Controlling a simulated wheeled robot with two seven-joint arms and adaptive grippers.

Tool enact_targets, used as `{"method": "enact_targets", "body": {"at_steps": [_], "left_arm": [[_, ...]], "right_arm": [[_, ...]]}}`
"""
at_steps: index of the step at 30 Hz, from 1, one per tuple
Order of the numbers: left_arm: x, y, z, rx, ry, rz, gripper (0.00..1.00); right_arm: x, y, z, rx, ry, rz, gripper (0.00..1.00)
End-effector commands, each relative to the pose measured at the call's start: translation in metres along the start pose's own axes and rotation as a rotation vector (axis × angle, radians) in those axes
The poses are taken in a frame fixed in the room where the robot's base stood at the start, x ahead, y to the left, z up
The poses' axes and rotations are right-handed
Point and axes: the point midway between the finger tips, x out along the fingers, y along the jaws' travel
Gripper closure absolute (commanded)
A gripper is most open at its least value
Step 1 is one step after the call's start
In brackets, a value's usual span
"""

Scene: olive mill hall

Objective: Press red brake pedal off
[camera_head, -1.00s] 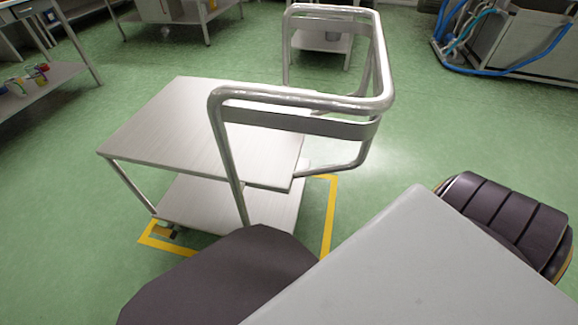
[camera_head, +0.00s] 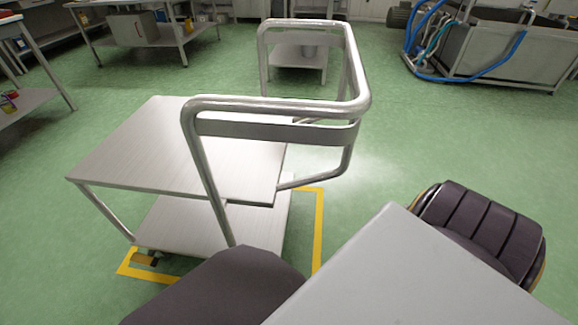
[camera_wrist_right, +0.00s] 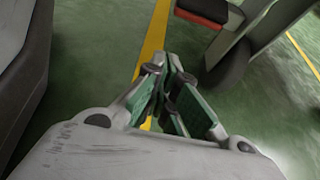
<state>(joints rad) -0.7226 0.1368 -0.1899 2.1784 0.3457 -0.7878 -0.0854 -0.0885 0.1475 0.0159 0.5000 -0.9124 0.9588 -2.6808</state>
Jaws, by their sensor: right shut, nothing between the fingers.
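The red brake pedal (camera_wrist_right: 203,9) shows at the top of the right wrist view, cut by the upper edge. It sits on a dark bracket above a caster wheel (camera_wrist_right: 231,66) of the steel cart. My right gripper (camera_wrist_right: 172,62) is shut and empty, low over the green floor. Its fingertips are left of the wheel and below the pedal in the picture, apart from the pedal. The cart (camera_head: 135,150) stands in the head view with its tubular handle facing me. The red pedal and right gripper are hidden in the head view. My left gripper is not in view.
A yellow floor line (camera_head: 318,232) runs around the cart and also passes under my right gripper (camera_wrist_right: 157,25). A machine with blue hoses (camera_head: 480,45) stands at the back right. Worktables (camera_head: 150,36) stand at the back left. Green floor is clear right of the cart.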

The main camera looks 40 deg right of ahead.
Motion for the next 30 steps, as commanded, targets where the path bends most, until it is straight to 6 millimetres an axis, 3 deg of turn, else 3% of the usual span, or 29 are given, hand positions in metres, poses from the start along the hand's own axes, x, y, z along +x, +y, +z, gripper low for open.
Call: {"method": "enact_targets", "body": {"at_steps": [6, 30], "left_arm": [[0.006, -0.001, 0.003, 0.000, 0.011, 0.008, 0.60], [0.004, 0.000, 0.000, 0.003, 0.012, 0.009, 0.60]], "right_arm": [[0.020, 0.000, 0.000, 0.001, -0.001, -0.001, 1.00], [0.005, 0.000, 0.014, -0.001, 0.000, 0.000, 1.00]]}}
